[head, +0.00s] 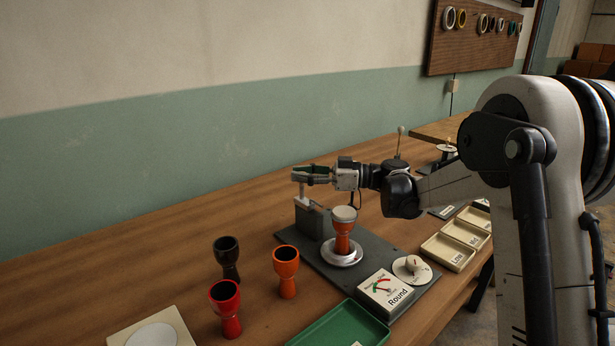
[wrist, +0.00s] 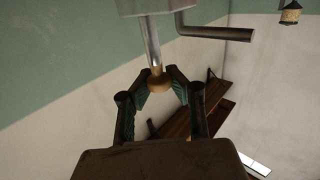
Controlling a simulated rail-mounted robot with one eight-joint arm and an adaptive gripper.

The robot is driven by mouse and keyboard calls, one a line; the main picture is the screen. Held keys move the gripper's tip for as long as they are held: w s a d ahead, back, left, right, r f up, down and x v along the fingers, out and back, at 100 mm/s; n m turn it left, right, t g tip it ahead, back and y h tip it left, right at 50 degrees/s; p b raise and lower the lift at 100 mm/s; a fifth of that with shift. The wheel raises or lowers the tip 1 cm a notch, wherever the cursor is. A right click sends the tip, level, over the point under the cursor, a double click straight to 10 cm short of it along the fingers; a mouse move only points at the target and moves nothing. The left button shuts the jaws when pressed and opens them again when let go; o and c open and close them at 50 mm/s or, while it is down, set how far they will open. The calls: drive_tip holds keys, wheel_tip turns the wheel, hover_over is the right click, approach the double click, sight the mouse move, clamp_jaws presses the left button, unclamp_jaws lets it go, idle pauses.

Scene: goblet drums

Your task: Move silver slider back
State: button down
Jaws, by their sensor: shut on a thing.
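A silver slider rod (wrist: 151,42) with a tan knob (wrist: 159,81) at its end shows in the wrist view, coming out of a pale grey block (wrist: 170,5). My gripper (wrist: 162,86) is shut on the tan knob, with a green-black finger on each side of it. In the head view, my gripper (head: 304,174) is at the top of a short silver post (head: 303,192) above a grey block on the dark base plate (head: 365,263). The fingers partly hide the knob there. An orange-red goblet drum with a pale top (head: 343,232) stands upright on a round silver plate (head: 341,257) beside the block.
Black (head: 228,258), orange (head: 287,270) and red (head: 226,305) goblet drums stand in front.

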drive_tip(key=shift+w+r, duration=0.1)
drive_tip(key=shift+w, duration=0.05)
drive_tip(key=c, duration=1.5)
unclamp_jaws()
drive_tip(key=shift+c, duration=0.2)
drive_tip(key=shift+d, duration=0.1)
drive_tip(key=d, duration=1.1)
drive_tip(key=shift+s+d, duration=0.35)
